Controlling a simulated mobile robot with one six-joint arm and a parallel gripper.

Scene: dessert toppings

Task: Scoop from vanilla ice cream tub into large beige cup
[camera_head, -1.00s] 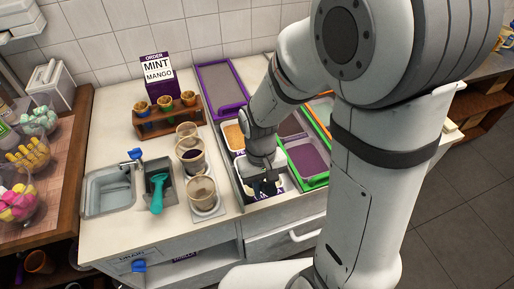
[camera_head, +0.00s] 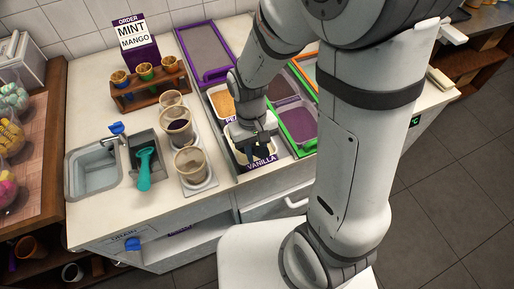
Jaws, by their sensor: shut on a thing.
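The vanilla ice cream tub (camera_head: 240,152), labelled VANILLA on its front, sits at the near left of the tub rack. My gripper (camera_head: 262,150) points down over this tub, low at its opening. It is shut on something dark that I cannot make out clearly. The gripper and wrist hide much of the tub's inside. A large beige cup (camera_head: 190,163) stands upright on a pale base on the counter, to the left of the tub. It is the nearest in a row of three see-through beige cups, and my gripper is apart from it.
The other cups stand behind, the middle one (camera_head: 179,126) with dark contents. A teal scoop (camera_head: 144,168) rests in a metal well beside the sink (camera_head: 93,174). A wooden cone rack (camera_head: 149,93) and the MINT, MANGO order sign (camera_head: 135,38) stand behind.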

